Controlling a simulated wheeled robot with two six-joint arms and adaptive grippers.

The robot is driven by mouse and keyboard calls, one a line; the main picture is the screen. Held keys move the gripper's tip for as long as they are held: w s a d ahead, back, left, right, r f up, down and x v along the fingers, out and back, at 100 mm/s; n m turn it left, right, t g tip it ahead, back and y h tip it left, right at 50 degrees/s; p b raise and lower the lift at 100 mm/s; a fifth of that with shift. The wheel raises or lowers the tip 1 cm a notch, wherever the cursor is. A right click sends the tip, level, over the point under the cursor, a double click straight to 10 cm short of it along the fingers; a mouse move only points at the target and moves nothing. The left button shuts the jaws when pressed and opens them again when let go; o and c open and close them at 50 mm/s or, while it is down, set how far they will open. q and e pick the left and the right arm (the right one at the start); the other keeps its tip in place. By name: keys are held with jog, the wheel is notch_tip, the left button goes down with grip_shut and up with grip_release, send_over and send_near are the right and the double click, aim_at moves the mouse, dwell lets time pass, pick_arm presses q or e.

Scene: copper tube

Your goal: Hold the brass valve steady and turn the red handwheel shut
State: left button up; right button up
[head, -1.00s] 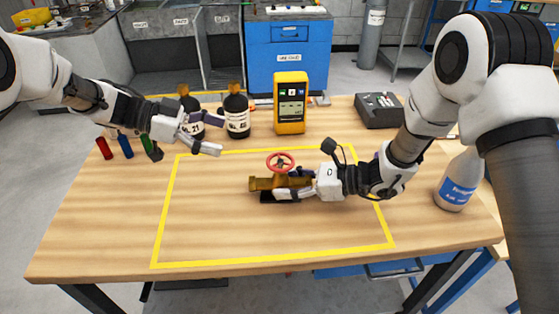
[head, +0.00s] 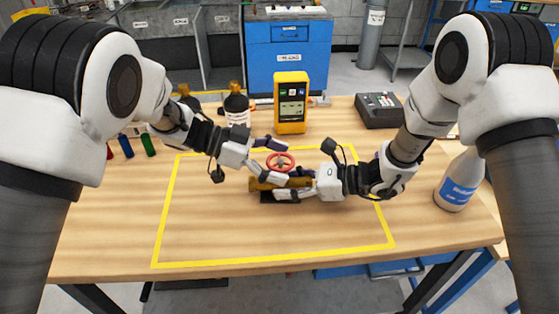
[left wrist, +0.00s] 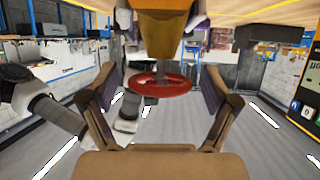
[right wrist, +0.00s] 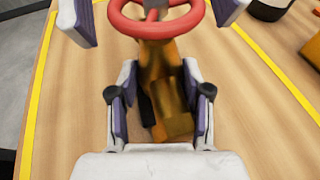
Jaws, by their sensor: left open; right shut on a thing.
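The brass valve (head: 262,184) lies inside the yellow outline on the table, with its red handwheel (head: 281,161) on top. My right gripper (head: 296,189) is shut on the valve body from the right; the valve also shows between its fingers in the right wrist view (right wrist: 168,95). My left gripper (head: 272,161) is open, its fingers on either side of the handwheel. In the left wrist view the handwheel (left wrist: 158,85) sits between the spread fingers (left wrist: 160,95), with gaps on both sides. The finger contact with the wheel's rim is not visible.
A yellow meter (head: 291,103) stands behind the valve, and dark bottles (head: 237,106) stand to its left. A white bottle (head: 459,182) is at the right edge, and a dark box (head: 378,110) at the back right. The front of the table is clear.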

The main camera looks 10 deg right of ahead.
pick_arm(q)
jog(key=c, duration=1.2)
jog(key=shift+m+g, duration=0.3)
jog(key=shift+g, duration=0.1)
jog(key=m+g, duration=0.2)
jog(key=m+g+y, duration=0.1)
jog(key=m+g, duration=0.1)
jog(key=shift+y, duration=0.3)
jog(key=shift+m+g+y, duration=1.7)
jog(key=shift+m+g, duration=0.5)
jog(key=o, duration=1.2)
